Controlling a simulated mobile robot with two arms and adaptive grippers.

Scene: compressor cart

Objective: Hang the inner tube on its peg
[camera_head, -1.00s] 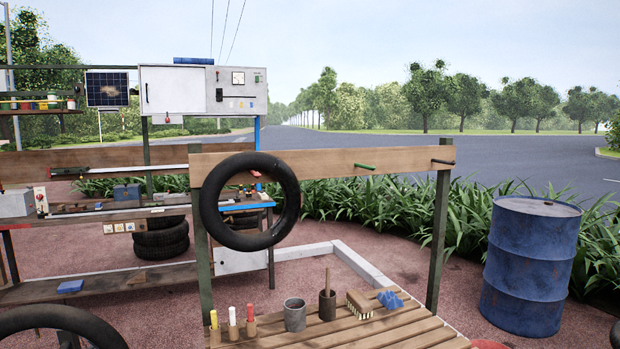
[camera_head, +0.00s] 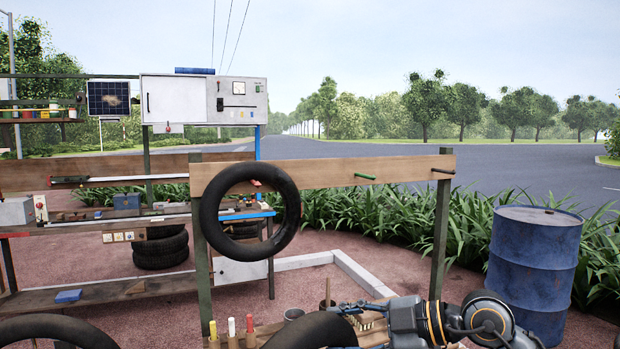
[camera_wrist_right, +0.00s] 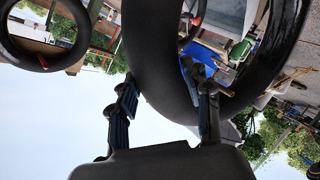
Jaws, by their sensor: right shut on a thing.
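My right gripper (camera_head: 352,310) is shut on a black inner tube (camera_head: 318,330) low in the head view, in front of the slatted table. Only the upper part of this tube shows there. In the right wrist view the gripper (camera_wrist_right: 162,80) has one finger on each side of the tube's wall (camera_wrist_right: 150,50). A wooden rail carries a green peg (camera_head: 365,176) and a dark peg (camera_head: 443,170), both bare. Another black ring (camera_head: 208,215) hangs at the rail's left end, by a reddish peg (camera_head: 256,183). My left gripper is not in view.
The wooden rail (camera_head: 320,172) stands on green posts (camera_head: 440,230). Bottles (camera_head: 231,326) and a mostly hidden cup stand on the table below. A black ring (camera_head: 55,322) shows at lower left. A blue drum (camera_head: 533,260) stands at right. Space before the bare pegs is clear.

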